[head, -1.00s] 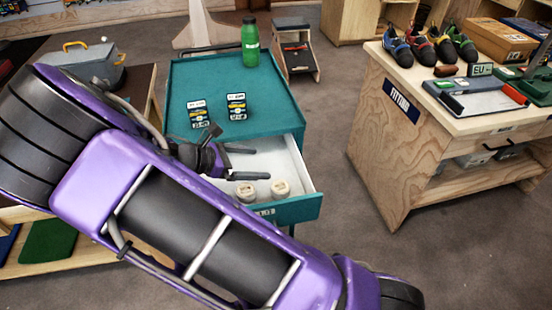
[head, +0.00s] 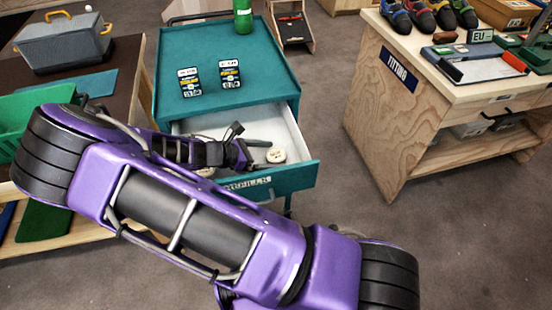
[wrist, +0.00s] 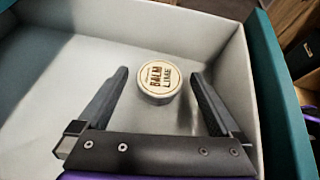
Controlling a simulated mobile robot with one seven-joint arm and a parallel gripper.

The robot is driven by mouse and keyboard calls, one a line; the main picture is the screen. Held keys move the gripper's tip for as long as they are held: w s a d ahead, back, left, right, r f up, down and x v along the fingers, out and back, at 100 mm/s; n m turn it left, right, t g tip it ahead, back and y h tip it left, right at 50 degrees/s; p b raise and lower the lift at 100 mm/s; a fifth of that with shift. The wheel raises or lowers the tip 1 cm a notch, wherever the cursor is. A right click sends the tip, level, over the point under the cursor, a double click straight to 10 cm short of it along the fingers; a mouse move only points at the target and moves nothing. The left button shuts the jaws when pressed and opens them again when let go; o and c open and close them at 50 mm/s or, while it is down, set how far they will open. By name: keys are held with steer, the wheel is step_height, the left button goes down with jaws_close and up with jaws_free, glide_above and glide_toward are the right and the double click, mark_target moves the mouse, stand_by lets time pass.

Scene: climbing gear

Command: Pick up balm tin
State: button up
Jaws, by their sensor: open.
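A round cream balm tin (wrist: 160,80) labelled "BALM LIME" lies flat in the white open drawer (wrist: 190,40) in the wrist view. My gripper (wrist: 160,88) is open, with one finger on each side of the tin and a gap to both. In the head view one cream tin (head: 276,155) shows just off the tip of my gripper (head: 262,155). A second cream tin (head: 205,172) is mostly hidden behind my arm. I cannot tell for sure which of them the wrist view shows.
Drawer walls stand close around my gripper. A wooden fitting counter (head: 400,130) stands to the right, with bare floor between.

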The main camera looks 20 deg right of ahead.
steer(key=shift+x, duration=1)
steer(key=shift+c, duration=0.2)
steer(key=c, duration=1.4)
